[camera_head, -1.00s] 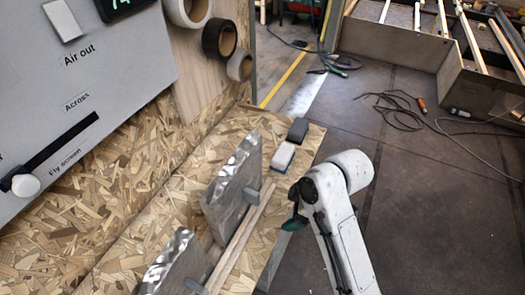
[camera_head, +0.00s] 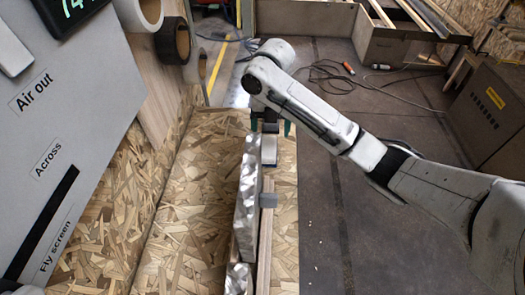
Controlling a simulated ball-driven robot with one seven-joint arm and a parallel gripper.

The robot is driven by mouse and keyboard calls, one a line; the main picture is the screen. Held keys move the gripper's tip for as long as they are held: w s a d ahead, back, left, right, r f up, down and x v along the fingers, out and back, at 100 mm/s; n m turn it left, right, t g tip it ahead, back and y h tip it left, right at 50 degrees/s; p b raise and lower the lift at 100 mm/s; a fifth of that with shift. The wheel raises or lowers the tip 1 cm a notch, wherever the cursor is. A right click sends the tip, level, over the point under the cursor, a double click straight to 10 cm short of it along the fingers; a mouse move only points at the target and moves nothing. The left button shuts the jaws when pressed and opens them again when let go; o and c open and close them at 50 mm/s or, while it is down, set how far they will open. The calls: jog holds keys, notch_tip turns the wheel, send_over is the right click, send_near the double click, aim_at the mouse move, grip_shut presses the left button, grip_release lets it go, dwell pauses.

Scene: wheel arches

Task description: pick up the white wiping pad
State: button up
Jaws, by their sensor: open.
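The white wiping pad (camera_head: 269,148) lies on the chipboard bench top near its far end. Its top is white and its near side shows blue. My gripper (camera_head: 270,127) is just beyond the pad in the picture, pointing down. Its green fingers are spread apart, one on each side, and hold nothing that I can see. Something dark shows between the fingers; I cannot tell whether it is the dark block beside the pad or part of my gripper. The gap between the fingertips and the bench is hard to judge.
A grey labelled panel (camera_head: 70,130) and tape rolls (camera_head: 172,41) are at left. Open floor lies right of the bench.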

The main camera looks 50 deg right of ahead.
aim_at(269, 147)
jog(key=f, duration=0.9)
jog(key=shift+a+p, duration=0.25)
jog(key=shift+p, duration=0.15)
jog(key=shift+c, duration=0.2)
jog(key=c, duration=1)
